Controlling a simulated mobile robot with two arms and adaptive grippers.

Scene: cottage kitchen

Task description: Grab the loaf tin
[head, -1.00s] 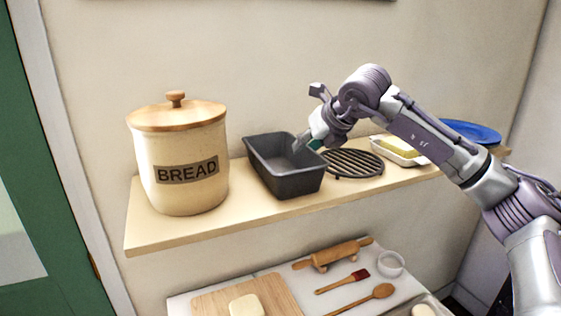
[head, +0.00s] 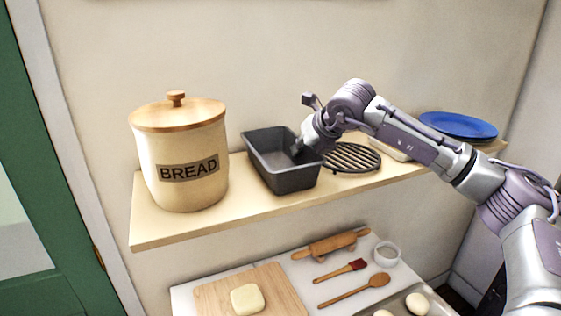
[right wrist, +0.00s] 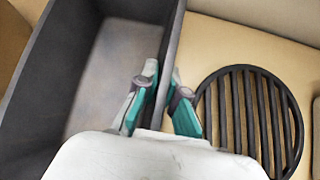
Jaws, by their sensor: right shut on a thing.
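The loaf tin (head: 283,178) is a dark grey, empty, rectangular pan on the wooden shelf, between the bread crock and the black trivet. My right gripper (head: 298,150) is at the tin's right wall. In the right wrist view the loaf tin (right wrist: 110,70) fills the left side. There the right gripper (right wrist: 162,98) is shut on the tin's wall, one teal-padded finger inside the tin and the other outside. The tin still sits upright on the shelf. My left gripper is in neither view.
A cream bread crock (head: 185,155) with a wooden lid stands left of the tin. A round black trivet (head: 352,158) lies close on the right, also in the wrist view (right wrist: 250,120). A butter dish (head: 388,149), partly hidden by my arm, and a blue plate (head: 458,125) are farther right. Baking tools lie below.

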